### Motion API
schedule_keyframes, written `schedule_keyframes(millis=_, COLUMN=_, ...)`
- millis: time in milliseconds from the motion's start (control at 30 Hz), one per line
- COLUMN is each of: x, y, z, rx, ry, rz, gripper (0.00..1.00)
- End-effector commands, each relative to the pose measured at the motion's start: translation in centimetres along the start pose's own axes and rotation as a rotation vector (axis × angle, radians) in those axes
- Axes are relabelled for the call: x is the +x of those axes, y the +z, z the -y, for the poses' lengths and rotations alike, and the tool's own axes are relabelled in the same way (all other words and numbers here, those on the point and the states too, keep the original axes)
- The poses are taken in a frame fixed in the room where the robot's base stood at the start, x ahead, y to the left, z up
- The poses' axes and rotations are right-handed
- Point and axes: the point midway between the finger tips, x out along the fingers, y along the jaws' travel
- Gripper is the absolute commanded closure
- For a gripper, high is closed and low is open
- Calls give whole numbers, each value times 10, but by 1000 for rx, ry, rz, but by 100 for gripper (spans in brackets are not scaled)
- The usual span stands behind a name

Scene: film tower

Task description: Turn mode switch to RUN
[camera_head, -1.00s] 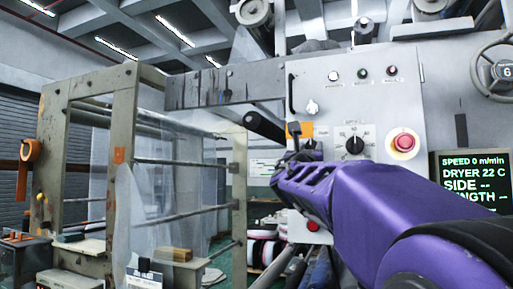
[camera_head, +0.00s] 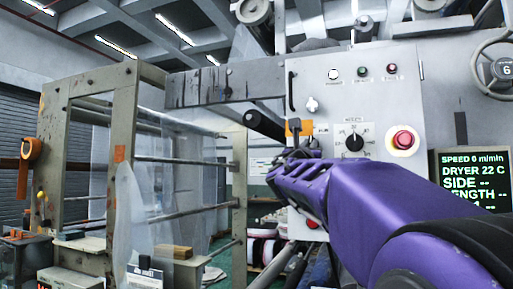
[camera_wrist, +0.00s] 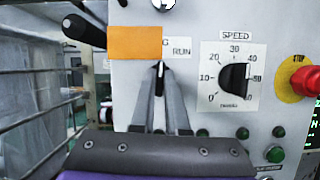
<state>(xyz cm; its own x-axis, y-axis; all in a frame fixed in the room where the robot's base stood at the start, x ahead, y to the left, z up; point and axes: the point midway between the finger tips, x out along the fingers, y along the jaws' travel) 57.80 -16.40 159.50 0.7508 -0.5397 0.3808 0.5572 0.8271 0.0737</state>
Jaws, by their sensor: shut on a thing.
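The mode switch (camera_wrist: 160,66) is on the grey control panel in the wrist view, just left of and below a RUN label (camera_wrist: 181,51). My gripper (camera_wrist: 161,80) is shut on its small dark handle, which stands about upright between the fingertips. The fingers hide most of the switch. An orange tag (camera_wrist: 135,42) covers the left part of the label, leaving a G at its edge. In the head view my purple wrist and gripper (camera_head: 295,151) reach the panel and hide the switch; the orange tag (camera_head: 305,127) shows just above.
A speed dial (camera_wrist: 233,78) sits right of the switch, with a red stop button (camera_wrist: 308,81) farther right. Green buttons (camera_wrist: 275,154) lie below.

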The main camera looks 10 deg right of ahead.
Motion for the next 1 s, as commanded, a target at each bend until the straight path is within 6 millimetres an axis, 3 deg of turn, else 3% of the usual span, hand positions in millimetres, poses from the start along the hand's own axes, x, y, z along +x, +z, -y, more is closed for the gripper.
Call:
schedule_keyframes(millis=600, x=1, y=1, z=-3, rx=450, ry=-186, rz=3, gripper=100)
schedule_keyframes(millis=1000, x=1, y=3, z=-3, rx=639, ry=-265, rz=3, gripper=100)
